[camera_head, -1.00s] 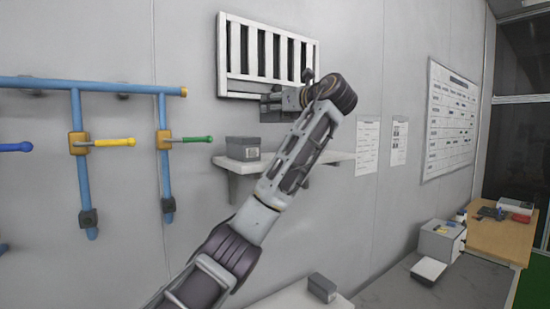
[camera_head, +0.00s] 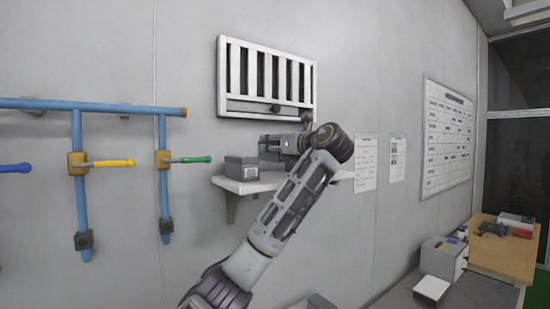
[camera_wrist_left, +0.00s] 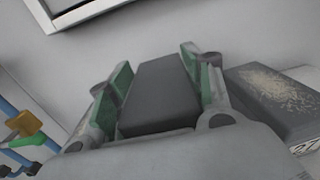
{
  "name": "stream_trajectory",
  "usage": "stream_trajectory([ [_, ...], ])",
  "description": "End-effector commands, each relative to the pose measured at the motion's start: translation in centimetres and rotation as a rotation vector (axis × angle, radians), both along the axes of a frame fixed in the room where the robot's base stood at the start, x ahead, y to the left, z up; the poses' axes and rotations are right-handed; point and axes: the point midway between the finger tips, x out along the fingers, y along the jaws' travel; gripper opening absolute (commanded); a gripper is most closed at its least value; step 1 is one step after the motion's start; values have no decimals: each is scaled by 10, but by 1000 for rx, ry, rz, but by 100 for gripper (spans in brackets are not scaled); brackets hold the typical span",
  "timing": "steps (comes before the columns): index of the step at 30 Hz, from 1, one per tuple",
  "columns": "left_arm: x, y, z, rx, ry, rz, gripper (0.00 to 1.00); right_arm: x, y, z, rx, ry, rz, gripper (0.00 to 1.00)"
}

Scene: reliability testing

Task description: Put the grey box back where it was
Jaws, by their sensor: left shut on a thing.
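My left gripper (camera_head: 266,148) is at the wall shelf (camera_head: 262,185), just right of a grey box that stands on the shelf's left end (camera_head: 241,169). In the left wrist view, its green-padded fingers (camera_wrist_left: 158,82) are shut on a dark grey box (camera_wrist_left: 160,97), one finger on each side. The standing box (camera_wrist_left: 278,98) shows there beside the right finger, with a speckled top. In the head view the held box is hard to tell from the gripper. Whether it touches the shelf cannot be told. My right gripper is not in view.
A white barred vent (camera_head: 266,80) is on the wall above the shelf. Blue pipes (camera_head: 78,180) with yellow and green handles are at left. Another grey box (camera_head: 321,302) shows at the bottom edge. A wooden table (camera_head: 505,252) stands at right.

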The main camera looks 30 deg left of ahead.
Motion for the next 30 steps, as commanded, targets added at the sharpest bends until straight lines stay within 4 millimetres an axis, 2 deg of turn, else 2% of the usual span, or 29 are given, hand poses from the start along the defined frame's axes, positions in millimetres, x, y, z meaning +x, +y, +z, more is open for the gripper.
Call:
stream_trajectory([
  [14, 0, 0, -3, 1, -2, 1, 12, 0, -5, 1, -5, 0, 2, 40],
  [30, -1, 0, -40, 1, -3, 1, 12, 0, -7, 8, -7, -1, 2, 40],
])
